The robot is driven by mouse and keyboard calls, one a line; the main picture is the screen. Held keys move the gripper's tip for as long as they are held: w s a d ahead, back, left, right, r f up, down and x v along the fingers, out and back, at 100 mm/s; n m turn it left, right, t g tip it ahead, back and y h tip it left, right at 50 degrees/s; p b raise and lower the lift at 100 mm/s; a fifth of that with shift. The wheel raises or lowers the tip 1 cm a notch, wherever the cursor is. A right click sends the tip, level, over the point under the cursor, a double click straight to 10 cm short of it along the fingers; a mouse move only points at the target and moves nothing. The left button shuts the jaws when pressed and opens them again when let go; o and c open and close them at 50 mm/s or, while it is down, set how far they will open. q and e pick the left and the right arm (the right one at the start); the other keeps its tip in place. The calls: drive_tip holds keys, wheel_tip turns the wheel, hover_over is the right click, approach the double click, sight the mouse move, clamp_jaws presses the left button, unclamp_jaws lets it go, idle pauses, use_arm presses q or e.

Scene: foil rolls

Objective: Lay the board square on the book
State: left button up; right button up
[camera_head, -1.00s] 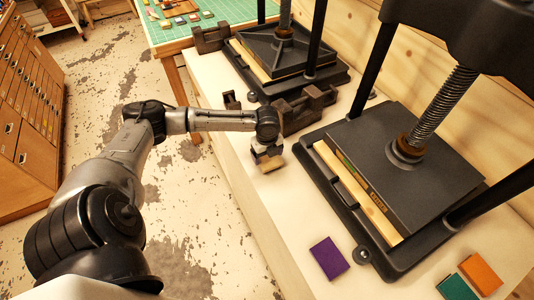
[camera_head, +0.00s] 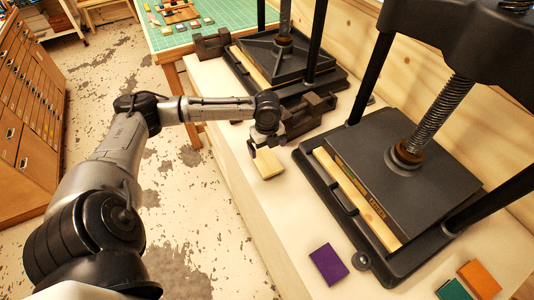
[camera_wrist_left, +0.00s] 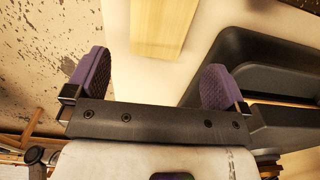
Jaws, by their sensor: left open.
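A light wooden board (camera_head: 268,163) lies on the pale bench by the left edge. It also shows at the top of the left wrist view (camera_wrist_left: 160,25). No book is visible under it; I cannot tell whether a thin one is hidden there. My left gripper (camera_head: 267,147) is open and empty just above and behind the board. Its two purple pads stand wide apart in the left wrist view (camera_wrist_left: 154,74). A purple book-like block (camera_head: 328,264) lies flat nearer the front. Which book the task means is unclear. My right gripper is not in view.
A black screw press (camera_head: 400,170) with a wooden strip under its plate stands at right. A second press (camera_head: 285,60) and a dark vise-like block (camera_head: 308,113) stand behind. Teal (camera_head: 454,290) and orange (camera_head: 481,278) blocks lie at front right. Bare bench lies between board and purple block.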

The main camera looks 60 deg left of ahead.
use_arm(q)
drive_tip(key=shift+r, duration=2.05)
